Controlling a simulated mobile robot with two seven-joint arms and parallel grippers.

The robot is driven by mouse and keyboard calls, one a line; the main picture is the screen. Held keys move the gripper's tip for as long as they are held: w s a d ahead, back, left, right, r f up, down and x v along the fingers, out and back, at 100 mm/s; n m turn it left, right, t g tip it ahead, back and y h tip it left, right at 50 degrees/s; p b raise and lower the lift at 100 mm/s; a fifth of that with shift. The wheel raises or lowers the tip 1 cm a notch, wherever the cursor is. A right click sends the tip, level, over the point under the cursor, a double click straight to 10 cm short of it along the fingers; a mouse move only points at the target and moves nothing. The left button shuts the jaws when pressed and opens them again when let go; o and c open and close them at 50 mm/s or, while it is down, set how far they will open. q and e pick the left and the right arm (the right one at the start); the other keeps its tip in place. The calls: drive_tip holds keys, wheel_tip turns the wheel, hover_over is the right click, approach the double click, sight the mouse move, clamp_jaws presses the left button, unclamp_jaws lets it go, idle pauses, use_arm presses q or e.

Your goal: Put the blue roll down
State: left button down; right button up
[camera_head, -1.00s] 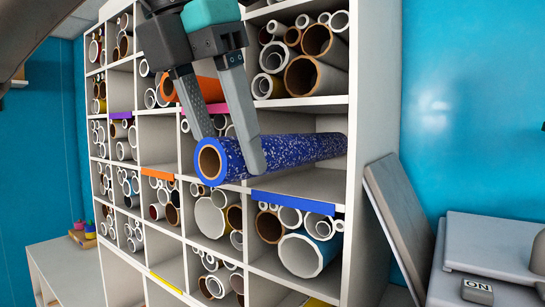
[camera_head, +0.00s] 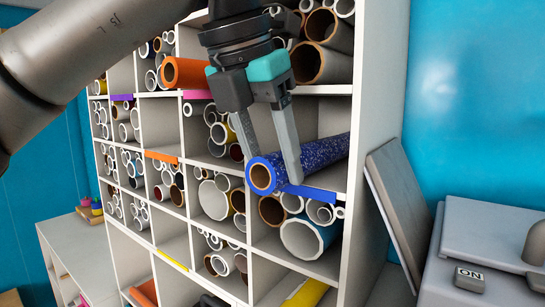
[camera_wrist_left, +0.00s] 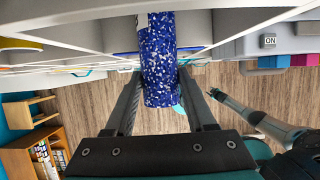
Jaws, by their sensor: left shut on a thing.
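The blue speckled roll (camera_head: 318,154) lies in the compartment with the blue label strip (camera_head: 312,193), its brown-cored front end sticking out past the shelf front. My left gripper (camera_head: 272,168) is shut on it near that end, one finger on each side. In the left wrist view the roll (camera_wrist_left: 160,62) shows between the two fingers (camera_wrist_left: 160,78). The roll is low, close to the compartment floor; I cannot tell whether it rests on it. My right gripper (camera_wrist_left: 222,98) seems to show small in the left wrist view, its jaws unclear.
The white shelf (camera_head: 365,150) has many compartments filled with rolls, including an orange roll (camera_head: 186,73) at upper left. A grey panel (camera_head: 393,205) leans right of the shelf, beside a grey machine (camera_head: 490,250) with an ON button.

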use_arm(q)
drive_tip(key=c, duration=0.7)
unclamp_jaws()
drive_tip(key=shift+f, duration=0.15)
drive_tip(key=o, duration=0.5)
drive_tip(key=shift+c, duration=0.2)
drive_tip(key=shift+r, duration=0.25)
drive_tip(key=v, duration=1.2)
drive_tip(key=shift+p, duration=0.45)
drive_tip(key=shift+f, duration=0.1)
